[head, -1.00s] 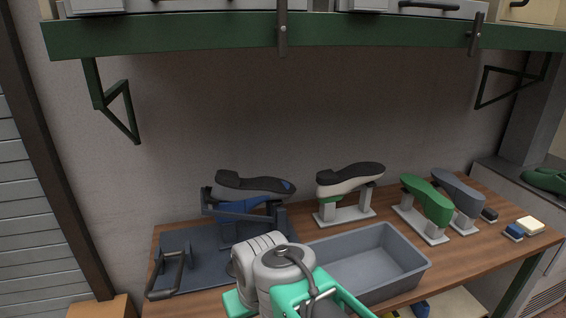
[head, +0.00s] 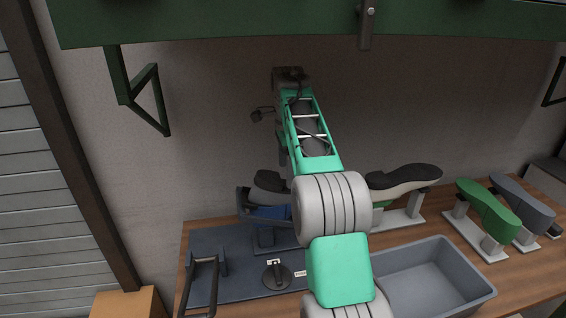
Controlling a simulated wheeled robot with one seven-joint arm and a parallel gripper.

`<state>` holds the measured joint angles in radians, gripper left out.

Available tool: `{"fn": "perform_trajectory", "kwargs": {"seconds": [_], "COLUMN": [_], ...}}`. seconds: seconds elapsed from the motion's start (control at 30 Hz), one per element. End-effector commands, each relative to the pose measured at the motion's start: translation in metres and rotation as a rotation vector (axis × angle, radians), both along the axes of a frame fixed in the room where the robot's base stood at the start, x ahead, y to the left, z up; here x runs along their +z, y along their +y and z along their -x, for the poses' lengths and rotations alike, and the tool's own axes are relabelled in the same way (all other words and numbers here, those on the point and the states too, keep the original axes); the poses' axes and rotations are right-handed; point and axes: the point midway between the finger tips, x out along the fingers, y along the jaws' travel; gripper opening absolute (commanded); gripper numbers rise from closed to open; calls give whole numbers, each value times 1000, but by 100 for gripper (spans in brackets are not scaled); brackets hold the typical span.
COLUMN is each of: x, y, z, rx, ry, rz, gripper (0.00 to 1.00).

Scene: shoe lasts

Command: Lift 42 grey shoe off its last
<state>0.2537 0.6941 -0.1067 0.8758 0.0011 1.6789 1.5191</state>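A grey shoe (head: 270,183) with a dark sole sits sole-up on a blue last (head: 270,212) in a dark jack on the left of the bench. My arm hides its right part in the head view. No size number is readable on it. My arm reaches up and over the shoe, with its far end high against the wall. My gripper's fingers are hidden behind my arm, so their opening and distance to the shoe do not show.
A grey bin (head: 440,280) stands at front right. A white shoe with a dark sole (head: 405,180), a green form (head: 488,212) and a grey-blue form (head: 523,205) stand behind it. A dark mat (head: 230,262) lies under the jack. A green shelf (head: 220,22) crosses above.

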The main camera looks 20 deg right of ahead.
Motion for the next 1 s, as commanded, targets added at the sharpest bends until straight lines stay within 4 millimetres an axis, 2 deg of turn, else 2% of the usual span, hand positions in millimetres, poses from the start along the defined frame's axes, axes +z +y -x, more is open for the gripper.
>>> {"fn": "perform_trajectory", "kwargs": {"seconds": [0.33, 0.4, 0.73, 1.0], "x": [-65, -72, -75, -75], "y": [1, 1, 1, 1], "z": [0, 0, 0, 0], "rx": [4, 4, 3, 3], "ry": [0, -1, -1, -1], "rz": [0, 0, 0, 0], "gripper": [89, 89, 89, 68]}}
